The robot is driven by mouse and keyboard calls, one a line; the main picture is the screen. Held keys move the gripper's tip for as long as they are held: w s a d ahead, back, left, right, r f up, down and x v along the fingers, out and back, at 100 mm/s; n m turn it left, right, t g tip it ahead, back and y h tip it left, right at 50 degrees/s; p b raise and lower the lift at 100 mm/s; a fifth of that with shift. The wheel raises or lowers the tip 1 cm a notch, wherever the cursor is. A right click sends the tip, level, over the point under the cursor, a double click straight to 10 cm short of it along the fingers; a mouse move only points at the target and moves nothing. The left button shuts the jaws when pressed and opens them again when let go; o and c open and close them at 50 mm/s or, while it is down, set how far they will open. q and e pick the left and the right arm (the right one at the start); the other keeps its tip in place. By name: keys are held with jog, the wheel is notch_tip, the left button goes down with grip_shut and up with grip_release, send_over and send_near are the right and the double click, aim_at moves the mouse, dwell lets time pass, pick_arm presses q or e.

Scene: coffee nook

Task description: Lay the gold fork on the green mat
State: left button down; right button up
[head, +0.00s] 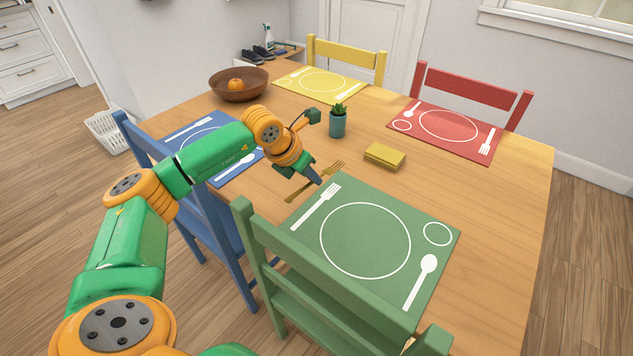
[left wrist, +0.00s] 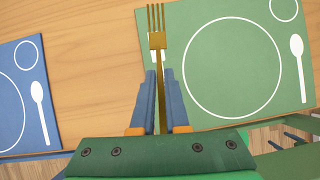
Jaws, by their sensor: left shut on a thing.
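The gold fork (head: 332,170) is in the jaws of my left gripper (head: 317,181), at the upper left edge of the green mat (head: 365,240) in the head view. The left gripper is shut on the fork's handle. In the left wrist view the fork (left wrist: 157,42) points away from the gripper (left wrist: 160,73), tines outward, and overlaps the left strip of the green mat (left wrist: 232,70). It covers most of the fork outline printed there. The height of the fork above the table is hard to tell. My right gripper is not in view.
A blue mat (head: 235,172), a yellow mat (head: 295,88) and a red mat (head: 465,148) lie around the wooden table. A potted plant (head: 338,124) and a yellow block-like item (head: 384,156) stand near the middle. A green chair (head: 300,270) is at the front edge.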

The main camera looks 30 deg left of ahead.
pick_arm(q)
notch_tip(320, 180, down, 8)
jog(key=b, duration=0.6)
jog(key=shift+r, duration=0.1)
jog(key=shift+r, duration=0.1)
jog(key=c, duration=0.8)
grip_release()
jog(key=shift+c, duration=0.2)
